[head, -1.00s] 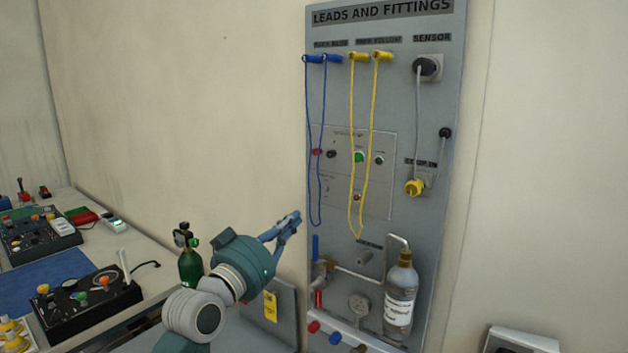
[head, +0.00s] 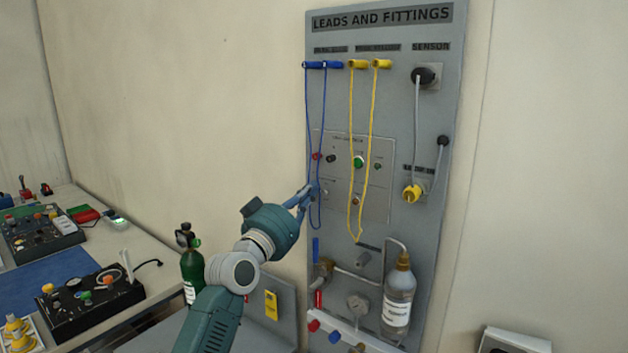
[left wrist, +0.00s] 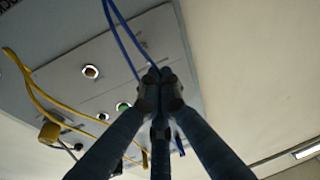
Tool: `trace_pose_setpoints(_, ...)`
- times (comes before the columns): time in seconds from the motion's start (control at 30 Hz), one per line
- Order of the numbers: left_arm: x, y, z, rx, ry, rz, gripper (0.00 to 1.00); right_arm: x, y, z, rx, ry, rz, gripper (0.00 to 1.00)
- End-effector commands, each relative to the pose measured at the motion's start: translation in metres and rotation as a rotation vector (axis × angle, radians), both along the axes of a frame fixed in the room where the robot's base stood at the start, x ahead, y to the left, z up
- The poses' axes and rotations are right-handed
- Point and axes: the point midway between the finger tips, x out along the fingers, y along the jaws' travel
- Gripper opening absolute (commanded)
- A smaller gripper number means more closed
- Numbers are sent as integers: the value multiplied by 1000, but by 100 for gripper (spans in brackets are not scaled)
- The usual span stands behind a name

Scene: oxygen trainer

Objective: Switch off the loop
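The grey inset control panel (head: 378,205) is on the upright board, behind hanging leads. That gripper's fingertips are together at the panel's left edge, beside the blue leads (head: 321,120). In the left wrist view the closed fingertips (left wrist: 158,76) overlap a blue lead; I cannot tell whether they touch it or the panel. My right gripper is not in view.
Yellow leads (head: 370,130) hang across the panel. Below are a bottle (head: 398,290), pipework and a gauge (head: 358,305). A green cylinder (head: 192,265) and a bench with control boxes (head: 95,305) stand at left.

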Motion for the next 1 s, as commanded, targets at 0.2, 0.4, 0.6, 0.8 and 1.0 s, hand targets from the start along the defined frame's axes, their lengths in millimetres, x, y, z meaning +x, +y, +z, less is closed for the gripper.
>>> trace_pose_setpoints(0.2, 18, -10, 5, -1, 0, -1, 0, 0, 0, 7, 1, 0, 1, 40)
trace_pose_setpoints(0.4, 21, -12, 5, 0, 0, -1, 0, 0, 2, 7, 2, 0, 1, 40)
trace_pose_setpoints(0.6, 20, -12, 5, 0, 0, -1, 0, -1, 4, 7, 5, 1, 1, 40)
trace_pose_setpoints(0.8, 18, -11, 0, -10, -13, -1, 0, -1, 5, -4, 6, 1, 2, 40)
trace_pose_setpoints(1.0, 13, -11, 1, -29, -41, -1, 0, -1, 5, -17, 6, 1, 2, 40)
